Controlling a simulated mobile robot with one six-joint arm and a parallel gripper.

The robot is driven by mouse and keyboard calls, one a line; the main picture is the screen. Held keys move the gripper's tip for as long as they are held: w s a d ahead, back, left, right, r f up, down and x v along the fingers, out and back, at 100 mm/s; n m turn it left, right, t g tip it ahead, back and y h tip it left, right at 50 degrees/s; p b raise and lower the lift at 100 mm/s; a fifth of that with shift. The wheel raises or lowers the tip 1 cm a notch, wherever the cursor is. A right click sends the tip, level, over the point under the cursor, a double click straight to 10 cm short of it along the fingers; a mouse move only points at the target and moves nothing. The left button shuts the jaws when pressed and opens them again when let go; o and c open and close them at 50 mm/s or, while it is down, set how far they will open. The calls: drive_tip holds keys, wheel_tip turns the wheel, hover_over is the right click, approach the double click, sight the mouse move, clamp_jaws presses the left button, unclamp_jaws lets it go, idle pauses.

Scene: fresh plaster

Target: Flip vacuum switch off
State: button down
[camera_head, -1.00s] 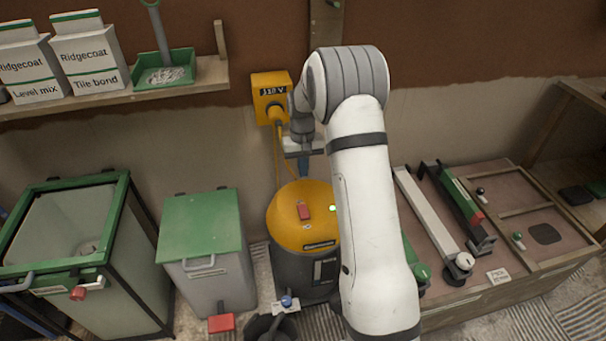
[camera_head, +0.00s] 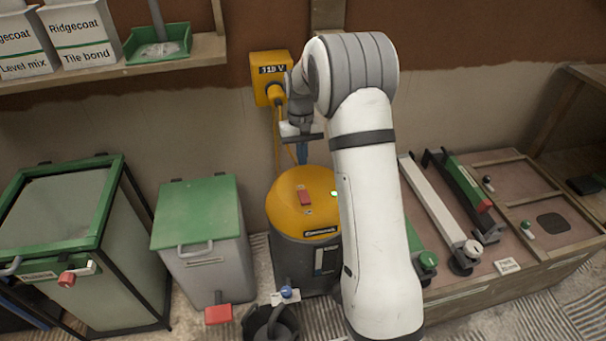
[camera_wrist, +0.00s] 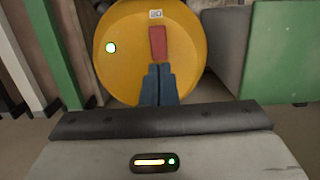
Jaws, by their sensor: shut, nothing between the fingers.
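The vacuum (camera_head: 300,225) stands on the floor, with a yellow domed lid and a dark grey drum. A red rocker switch (camera_head: 305,197) sits on top of the lid, and it also shows in the wrist view (camera_wrist: 158,43). A green light (camera_head: 334,194) is lit on the lid, also clear in the wrist view (camera_wrist: 111,47). My gripper (camera_head: 302,158) points down above the lid. In the wrist view its blue-grey fingertips (camera_wrist: 158,72) are together and empty, lined up with the near end of the switch. I cannot tell whether they touch it.
A yellow 110 V socket box (camera_head: 270,75) with a plug and cable is on the wall behind. A green-lidded bin (camera_head: 199,215) stands left of the vacuum.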

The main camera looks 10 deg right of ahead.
sight(304, 200)
drive_tip(key=f+b, duration=0.1)
drive_tip(key=f, duration=0.3)
drive_tip(key=s+f+b, duration=0.1)
drive_tip(key=f, duration=0.3)
drive_tip(key=f+b, duration=0.1)
drive_tip(key=f, duration=0.4)
drive_tip(key=shift+s, duration=0.4)
